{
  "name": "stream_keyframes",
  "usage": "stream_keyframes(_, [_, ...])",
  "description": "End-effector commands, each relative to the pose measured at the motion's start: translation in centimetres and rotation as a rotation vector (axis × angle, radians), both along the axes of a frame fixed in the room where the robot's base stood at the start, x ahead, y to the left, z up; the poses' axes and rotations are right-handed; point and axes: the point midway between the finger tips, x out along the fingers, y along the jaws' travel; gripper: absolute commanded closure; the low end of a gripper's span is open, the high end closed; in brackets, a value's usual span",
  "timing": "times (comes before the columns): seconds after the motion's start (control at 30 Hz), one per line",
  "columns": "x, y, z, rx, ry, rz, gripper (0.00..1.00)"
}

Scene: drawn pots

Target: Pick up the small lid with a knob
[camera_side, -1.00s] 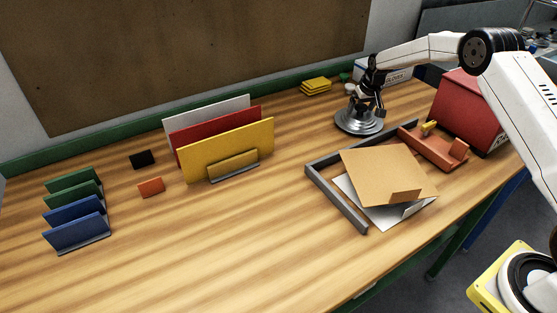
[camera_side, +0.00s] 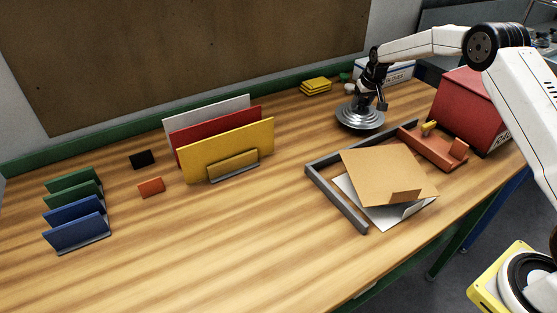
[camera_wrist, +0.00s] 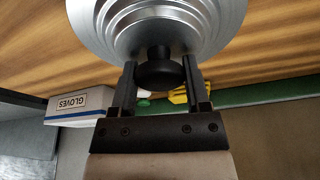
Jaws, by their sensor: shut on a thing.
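The small lid (camera_side: 359,118) is a silvery round disc with stepped rings, at the back right of the table in the side view. In the wrist view the lid (camera_wrist: 110,22) fills the top, with its dark knob (camera_wrist: 159,72) between my two black fingers. My gripper (camera_side: 371,98) points down over the lid and is shut on the knob; it also shows in the wrist view (camera_wrist: 159,66). The lid looks slightly above the tabletop, though the gap is hard to judge. The lid's underside is hidden.
A red box (camera_side: 470,108) and an orange-red holder (camera_side: 434,147) stand to the right. A gloves box (camera_wrist: 77,105) and yellow pads (camera_side: 315,86) are behind.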

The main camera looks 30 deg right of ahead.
Motion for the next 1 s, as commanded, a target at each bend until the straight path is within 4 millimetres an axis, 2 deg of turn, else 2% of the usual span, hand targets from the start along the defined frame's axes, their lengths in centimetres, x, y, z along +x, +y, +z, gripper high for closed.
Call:
stream_keyframes(0.43, [0.0, 0.0, 1.9, -0.001, -0.002, 0.0, 1.0])
stream_keyframes(1.0, [-0.2, 0.2, 2.3, 0.0, 0.0, 0.0, 1.0])
